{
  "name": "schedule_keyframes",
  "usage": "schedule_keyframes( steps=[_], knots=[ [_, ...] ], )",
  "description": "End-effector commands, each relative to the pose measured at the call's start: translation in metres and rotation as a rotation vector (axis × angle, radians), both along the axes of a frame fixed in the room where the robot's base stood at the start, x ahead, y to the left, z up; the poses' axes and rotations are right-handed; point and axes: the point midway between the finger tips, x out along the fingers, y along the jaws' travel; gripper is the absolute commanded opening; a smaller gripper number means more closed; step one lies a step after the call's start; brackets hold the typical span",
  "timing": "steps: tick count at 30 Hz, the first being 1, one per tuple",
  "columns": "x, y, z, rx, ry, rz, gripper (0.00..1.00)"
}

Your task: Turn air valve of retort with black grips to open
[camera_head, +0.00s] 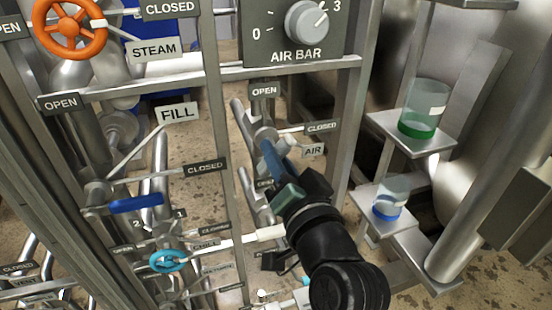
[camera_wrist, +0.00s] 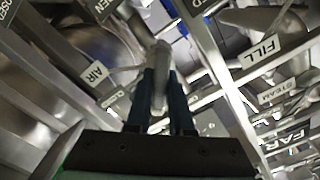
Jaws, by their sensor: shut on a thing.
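The air valve (camera_head: 264,134) sits on a pipe between two metal posts, below the air bar dial. An OPEN sign (camera_head: 264,90) is above it, a CLOSED sign (camera_head: 321,127) to its right, and an AIR sign (camera_head: 313,150) below that. My gripper (camera_head: 270,155) reaches up from the lower right to the valve. In the wrist view, the blue fingers (camera_wrist: 161,95) are shut on the grey valve handle (camera_wrist: 159,75), one on each side. The fingers and arm hide much of the handle in the head view. No black grips are clearly visible.
The AIR BAR dial (camera_head: 306,20) is above. An orange handwheel (camera_head: 70,27), a blue lever (camera_head: 136,202) and a light-blue handwheel (camera_head: 168,261) are at left. Shelves at right hold a green-filled beaker (camera_head: 424,110) and a blue-filled one (camera_head: 391,199). Metal posts flank the valve closely.

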Motion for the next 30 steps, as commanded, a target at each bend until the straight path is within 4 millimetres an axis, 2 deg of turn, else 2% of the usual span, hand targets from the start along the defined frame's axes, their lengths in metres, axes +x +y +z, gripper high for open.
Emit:
schedule_keyframes(
  steps=[18, 30],
  knots=[
    [0.0000, -0.0007, -0.0022, -0.520, -0.168, -0.001, 0.00],
    [-0.0001, -0.0004, -0.0011, -0.685, -0.221, -0.001, 0.00]
  ],
)
